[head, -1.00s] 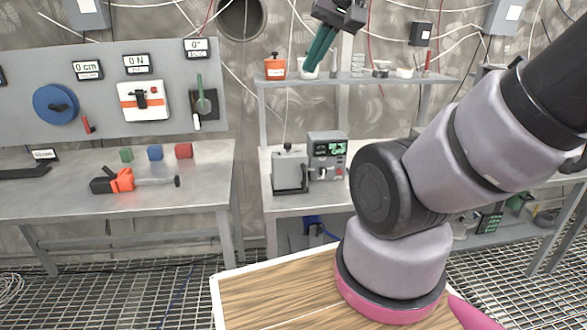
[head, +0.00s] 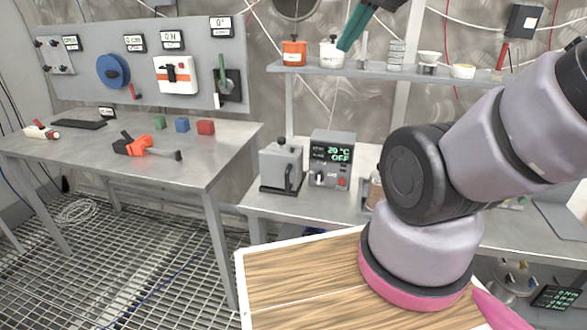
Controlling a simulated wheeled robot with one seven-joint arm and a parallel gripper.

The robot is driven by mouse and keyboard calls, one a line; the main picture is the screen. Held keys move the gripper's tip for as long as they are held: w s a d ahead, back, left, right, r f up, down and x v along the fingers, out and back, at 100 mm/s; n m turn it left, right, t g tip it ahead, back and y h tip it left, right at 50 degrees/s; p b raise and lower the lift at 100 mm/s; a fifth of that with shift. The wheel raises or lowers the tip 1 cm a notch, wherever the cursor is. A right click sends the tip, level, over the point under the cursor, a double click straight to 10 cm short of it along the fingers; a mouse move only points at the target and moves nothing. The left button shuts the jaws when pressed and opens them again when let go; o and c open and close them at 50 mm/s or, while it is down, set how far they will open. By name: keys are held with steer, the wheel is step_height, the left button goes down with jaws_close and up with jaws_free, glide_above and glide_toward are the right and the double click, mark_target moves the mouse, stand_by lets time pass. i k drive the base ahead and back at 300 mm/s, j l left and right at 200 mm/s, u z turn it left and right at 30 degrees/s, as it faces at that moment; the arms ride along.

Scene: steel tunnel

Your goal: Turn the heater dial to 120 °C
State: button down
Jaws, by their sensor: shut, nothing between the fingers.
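The heater is a grey box (head: 331,160) on the back bench, right of centre in the head view. Its green display reads 20 °C and OFF. A small dial (head: 319,178) sits low on its front, with a red button (head: 342,182) to the right. My gripper (head: 346,42) shows at the top edge, its teal fingers pointing down and left, shut and empty. In the picture it is above the heater, by the shelf and apart from the dial. The upper part of the gripper is out of frame.
A grey lidded vessel (head: 281,166) with a handle stands just left of the heater. A shelf (head: 400,72) with jars and bowls runs above. My arm covers the bench to the right. The left table (head: 100,165) holds coloured cubes and an orange tool.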

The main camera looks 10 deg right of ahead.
mark_target(319, 177)
steer(key=k+l, duration=0.1)
steer(key=k, duration=0.55)
steer(key=l+u, duration=0.25)
steer(key=l, duration=0.4)
steer(key=l+u, duration=0.3)
steer(key=l, duration=0.35)
steer(key=i+j+z, duration=0.15)
steer(key=z, duration=0.3)
steer(key=i+j+z, duration=0.15)
steer(key=z, duration=0.25)
